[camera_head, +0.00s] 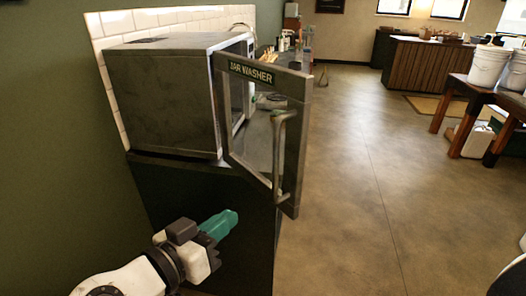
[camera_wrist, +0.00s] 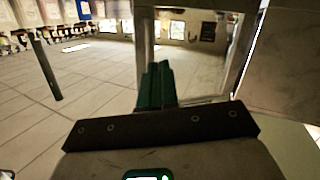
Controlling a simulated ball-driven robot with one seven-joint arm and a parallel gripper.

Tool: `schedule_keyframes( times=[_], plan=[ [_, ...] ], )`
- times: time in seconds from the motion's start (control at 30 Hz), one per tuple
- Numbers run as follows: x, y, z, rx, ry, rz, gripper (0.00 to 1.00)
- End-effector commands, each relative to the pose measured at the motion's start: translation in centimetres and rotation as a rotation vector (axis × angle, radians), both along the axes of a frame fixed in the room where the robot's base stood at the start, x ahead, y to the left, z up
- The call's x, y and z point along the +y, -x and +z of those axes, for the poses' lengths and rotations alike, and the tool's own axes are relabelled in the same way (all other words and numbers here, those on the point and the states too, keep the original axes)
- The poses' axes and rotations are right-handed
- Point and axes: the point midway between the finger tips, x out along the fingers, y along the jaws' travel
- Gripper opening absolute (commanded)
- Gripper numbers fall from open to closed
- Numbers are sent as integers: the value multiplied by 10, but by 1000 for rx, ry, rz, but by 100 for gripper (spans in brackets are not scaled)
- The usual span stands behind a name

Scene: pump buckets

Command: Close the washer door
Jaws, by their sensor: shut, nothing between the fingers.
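The jar washer (camera_head: 165,95) is a grey metal box on a dark cabinet, left of centre in the head view. Its door (camera_head: 297,150), a metal frame with a clear pane labelled "JAR WASHER", stands open and swung outward. The door has a vertical bar handle (camera_head: 279,160). My gripper (camera_head: 230,217), with green fingers, is shut and empty, below and left of the door and apart from the handle in the picture. In the wrist view the shut fingers (camera_wrist: 156,75) appear in front of the framed door pane (camera_wrist: 200,65). Whether they touch it is unclear.
The dark cabinet (camera_head: 205,205) stands below the washer against a tiled wall (camera_head: 112,75). Small items stand on the counter behind the door. Open floor (camera_head: 390,170) lies to the right. A wooden table (camera_head: 490,100) with white buckets (camera_head: 488,66) is at the far right.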

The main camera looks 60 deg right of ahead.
Motion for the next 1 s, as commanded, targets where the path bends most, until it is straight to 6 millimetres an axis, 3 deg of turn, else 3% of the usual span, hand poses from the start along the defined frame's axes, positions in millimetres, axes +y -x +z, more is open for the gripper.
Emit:
schedule_keyframes(
  times=[0.03, 0.13, 0.23, 0.37, 1.0],
  plan=[
    [12, -2, 26, -56, 44, -28, 0],
    [29, -1, 53, -142, 117, -75, 0],
    [39, 1, 66, -188, 156, -98, 0],
    [35, 3, 69, -202, 169, -108, 0],
    [-75, 20, 70, -198, 168, -108, 0]
  ],
)
